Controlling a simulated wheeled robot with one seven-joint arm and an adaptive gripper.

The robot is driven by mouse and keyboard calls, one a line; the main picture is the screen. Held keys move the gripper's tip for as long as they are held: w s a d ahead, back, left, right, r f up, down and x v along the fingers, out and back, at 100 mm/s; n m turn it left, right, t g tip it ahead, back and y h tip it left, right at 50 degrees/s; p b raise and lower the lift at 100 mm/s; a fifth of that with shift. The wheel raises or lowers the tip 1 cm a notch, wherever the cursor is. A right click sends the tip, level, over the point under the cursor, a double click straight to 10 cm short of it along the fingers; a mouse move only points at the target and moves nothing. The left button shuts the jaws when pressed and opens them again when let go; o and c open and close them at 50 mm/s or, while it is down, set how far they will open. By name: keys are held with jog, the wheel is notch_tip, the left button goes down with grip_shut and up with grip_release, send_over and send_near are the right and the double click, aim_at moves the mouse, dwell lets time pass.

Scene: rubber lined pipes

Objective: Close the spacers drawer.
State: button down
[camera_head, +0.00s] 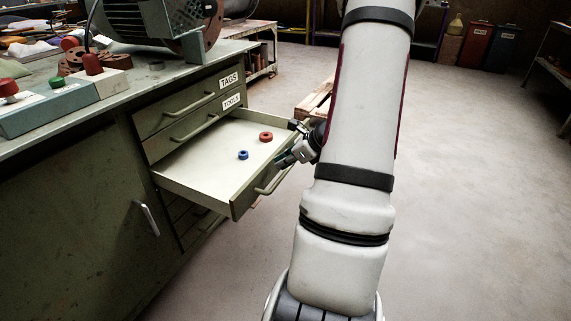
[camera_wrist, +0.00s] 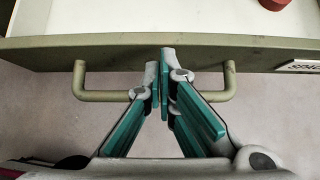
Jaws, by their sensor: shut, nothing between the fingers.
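The spacers drawer (camera_head: 205,172) is pulled out from the green workbench cabinet, below the drawers labelled TAGS and TOOLS. A red ring (camera_head: 266,137) and a blue ring (camera_head: 243,155) lie inside it. In the wrist view, its front edge (camera_wrist: 40,52) runs across the top, with a bar handle (camera_wrist: 230,80) and a partly cut-off label (camera_wrist: 302,66) at the right. My gripper (camera_head: 286,160) is at the drawer's front. In the wrist view my gripper (camera_wrist: 163,62) is shut and empty, its fingertips near the middle of the handle; contact is not clear.
The TAGS drawer (camera_head: 185,107) and the TOOLS drawer (camera_head: 190,130) are shut. A cabinet door with a handle (camera_head: 146,217) is at left. A motor (camera_head: 150,18) and a grey-blue box (camera_head: 55,103) stand on the bench top. The floor (camera_head: 470,190) at right is clear.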

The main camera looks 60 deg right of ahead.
jog(key=p, duration=0.4)
send_over(216, 159)
jog(key=shift+a, duration=0.1)
dwell(0.6)
